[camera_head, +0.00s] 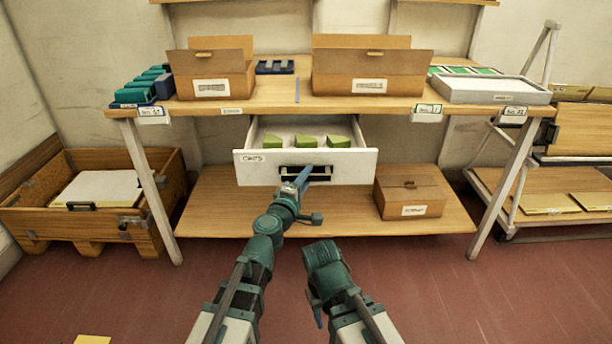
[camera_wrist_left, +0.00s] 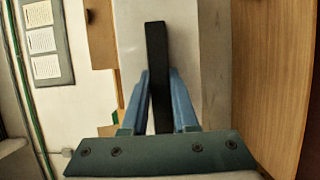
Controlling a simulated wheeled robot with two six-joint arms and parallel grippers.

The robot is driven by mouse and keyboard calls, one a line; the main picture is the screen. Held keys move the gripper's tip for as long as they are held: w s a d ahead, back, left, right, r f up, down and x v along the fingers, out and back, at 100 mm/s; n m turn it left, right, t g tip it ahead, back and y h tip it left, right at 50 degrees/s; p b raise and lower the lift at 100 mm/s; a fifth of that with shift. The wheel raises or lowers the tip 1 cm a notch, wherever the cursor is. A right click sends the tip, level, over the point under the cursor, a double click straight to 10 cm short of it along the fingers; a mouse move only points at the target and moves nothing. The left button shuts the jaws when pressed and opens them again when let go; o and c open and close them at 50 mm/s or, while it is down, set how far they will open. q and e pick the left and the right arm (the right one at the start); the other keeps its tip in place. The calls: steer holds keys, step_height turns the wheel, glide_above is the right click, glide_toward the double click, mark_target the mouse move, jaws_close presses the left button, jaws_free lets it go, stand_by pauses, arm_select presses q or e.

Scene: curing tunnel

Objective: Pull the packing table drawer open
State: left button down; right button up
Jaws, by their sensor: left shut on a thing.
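The white packing table drawer (camera_head: 260,168) stands pulled out from under the table top (camera_head: 285,105) in the head view. Green wedge-shaped pieces (camera_head: 306,141) lie inside it. Its dark handle (camera_head: 290,172) is on the front face. My left gripper (camera_head: 302,177) is at the handle. In the left wrist view its blue fingers (camera_wrist_left: 160,95) are shut on the black handle bar (camera_wrist_left: 157,60), with the pale drawer front (camera_wrist_left: 185,45) behind. My right gripper (camera_head: 316,308) hangs low in front of the table, pointing down; its jaw state cannot be made out.
Two open cardboard boxes (camera_head: 212,85) (camera_head: 370,85) stand on the table top. A closed carton (camera_head: 408,197) sits on the lower shelf (camera_head: 230,210). A wooden crate (camera_head: 90,200) is at the left, a rack (camera_head: 560,180) at the right. The red floor in front is mostly clear.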

arm_select(q)
steer(key=c, duration=0.7)
jaws_free()
steer(key=shift+s+a, duration=0.1)
